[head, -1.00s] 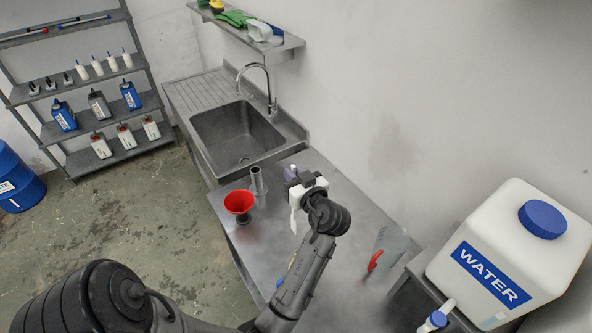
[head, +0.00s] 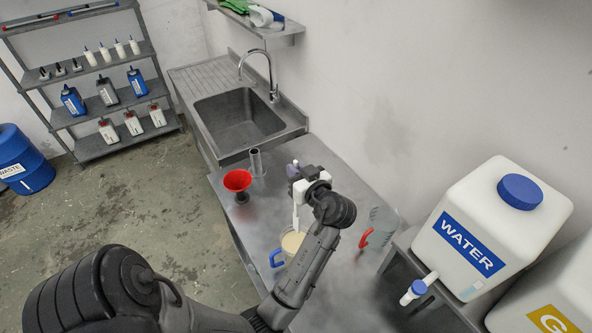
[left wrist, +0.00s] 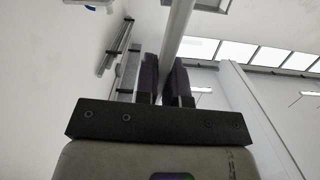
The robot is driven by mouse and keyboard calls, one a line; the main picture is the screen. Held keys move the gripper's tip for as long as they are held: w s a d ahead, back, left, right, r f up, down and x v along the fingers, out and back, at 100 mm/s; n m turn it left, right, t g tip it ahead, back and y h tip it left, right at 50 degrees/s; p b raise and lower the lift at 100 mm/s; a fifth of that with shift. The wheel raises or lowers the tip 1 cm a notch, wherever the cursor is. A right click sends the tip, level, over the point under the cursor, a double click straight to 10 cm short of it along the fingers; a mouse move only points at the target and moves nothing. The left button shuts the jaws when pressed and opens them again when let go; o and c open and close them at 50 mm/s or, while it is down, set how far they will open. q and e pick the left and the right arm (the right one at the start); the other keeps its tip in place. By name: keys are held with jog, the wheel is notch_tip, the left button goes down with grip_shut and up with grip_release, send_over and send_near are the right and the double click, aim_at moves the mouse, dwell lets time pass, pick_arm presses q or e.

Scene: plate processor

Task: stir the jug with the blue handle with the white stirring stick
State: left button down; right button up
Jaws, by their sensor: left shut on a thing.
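My left gripper (head: 294,173) is shut on the white stirring stick (head: 295,217), held roughly upright above the steel table. The stick also shows between the dark fingers of the gripper (left wrist: 164,82) in the left wrist view (left wrist: 179,28). The jug with the blue handle (head: 276,258) stands on the table below the gripper, with pale cream liquid inside. The stick's lower end meets the jug's mouth in the head view; I cannot tell how deep it goes. My left forearm hides part of the jug. My right gripper is not in view.
A clear jug with a red handle (head: 365,238) stands to the right of my arm. A red funnel (head: 237,181) and a metal cylinder (head: 256,162) stand to the left. The water container (head: 487,228) is at the right, the sink (head: 238,120) behind.

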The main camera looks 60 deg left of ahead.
pick_arm(q)
notch_tip(320, 180, down, 16)
jog(key=b, duration=1.3)
jog(key=shift+s+d+r+b, duration=0.1)
jog(key=shift+d+b, duration=0.05)
jog(key=shift+b, duration=0.15)
jog(key=shift+d+f+b, duration=0.2)
jog(key=shift+f+b, duration=0.85)
jog(key=shift+f, duration=0.1)
jog(key=shift+s, duration=0.15)
